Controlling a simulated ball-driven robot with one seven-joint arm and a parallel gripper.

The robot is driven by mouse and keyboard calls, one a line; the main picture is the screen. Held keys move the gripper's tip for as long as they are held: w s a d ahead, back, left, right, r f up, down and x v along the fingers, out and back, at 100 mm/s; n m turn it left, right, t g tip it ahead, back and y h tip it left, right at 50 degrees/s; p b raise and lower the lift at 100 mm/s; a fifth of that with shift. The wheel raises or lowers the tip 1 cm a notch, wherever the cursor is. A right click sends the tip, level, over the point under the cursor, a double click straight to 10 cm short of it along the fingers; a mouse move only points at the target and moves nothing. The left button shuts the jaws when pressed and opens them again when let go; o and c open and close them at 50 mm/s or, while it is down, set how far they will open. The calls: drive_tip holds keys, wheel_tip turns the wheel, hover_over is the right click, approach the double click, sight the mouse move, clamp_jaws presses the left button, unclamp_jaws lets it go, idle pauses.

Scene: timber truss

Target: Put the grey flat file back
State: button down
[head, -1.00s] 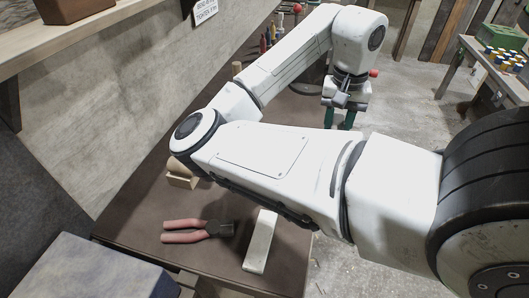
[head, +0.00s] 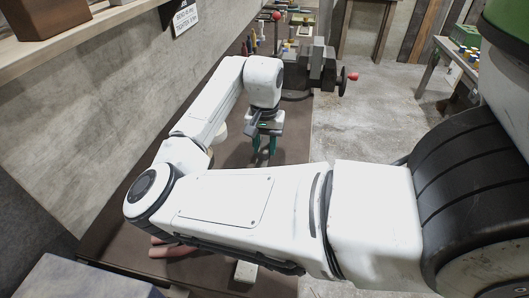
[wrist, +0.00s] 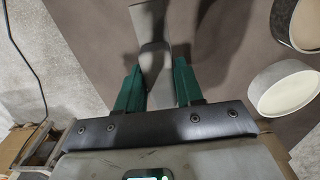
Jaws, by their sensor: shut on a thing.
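My gripper (head: 264,150) has green fingers and hangs over the brown bench in the head view, nearer than the vise. In the wrist view its fingers (wrist: 158,92) are closed around a grey flat strip, which looks like the grey flat file (wrist: 152,30). The strip runs from between the fingers to the top edge of that view. Its lower end is hidden by the gripper body.
A grey vise (head: 318,68) with a red-knobbed handle stands on the bench beyond my gripper. Several upright tools (head: 256,42) line the wall side. Two round pale-rimmed items (wrist: 285,88) lie right in the wrist view. Red-handled pliers (head: 165,250) are partly hidden by my arm.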

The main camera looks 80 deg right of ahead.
sight(265, 144)
drive_tip(key=shift+f, duration=1.6)
drive_tip(key=c, duration=0.7)
unclamp_jaws()
drive_tip(key=shift+f, duration=0.1)
wheel_tip(265, 144, up, 12)
drive_tip(key=shift+r, duration=0.15)
